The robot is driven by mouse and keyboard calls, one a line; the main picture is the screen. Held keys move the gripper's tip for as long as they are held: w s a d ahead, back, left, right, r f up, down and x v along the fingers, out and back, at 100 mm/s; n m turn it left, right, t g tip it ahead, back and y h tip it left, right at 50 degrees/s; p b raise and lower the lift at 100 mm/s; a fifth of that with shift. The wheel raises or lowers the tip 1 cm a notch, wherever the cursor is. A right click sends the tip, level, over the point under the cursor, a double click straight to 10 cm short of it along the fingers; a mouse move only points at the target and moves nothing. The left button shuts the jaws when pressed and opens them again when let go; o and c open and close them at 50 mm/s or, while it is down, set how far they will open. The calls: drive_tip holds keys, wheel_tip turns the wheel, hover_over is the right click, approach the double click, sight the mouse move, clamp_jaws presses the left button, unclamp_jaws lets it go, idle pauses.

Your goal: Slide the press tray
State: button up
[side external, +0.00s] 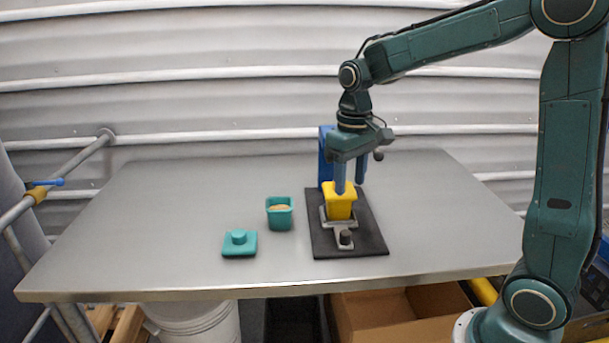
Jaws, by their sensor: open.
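The press tray (342,226) is a small light-grey slide with a dark knob (346,237) at its front end. It lies on a black base mat (374,243). A yellow cup (339,207) sits on the tray, in front of a blue upright block (325,158). My gripper (350,185) points down with its blue fingers apart, at the cup's top. One finger overlaps the cup's rim and the other is behind and to the right. I cannot tell whether either finger touches the cup.
A teal container (279,216) with tan contents stands left of the mat. A teal lid with a knob (239,244) lies further left and nearer the front edge. The grey table (150,225) is clear on its left side and at the right.

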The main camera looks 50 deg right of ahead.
sight(346, 232)
wheel_tip(346, 232, down, 14)
drive_tip(key=shift+r, duration=0.1)
idle(0.7)
drive_tip(key=shift+c, duration=0.2)
clamp_jaws()
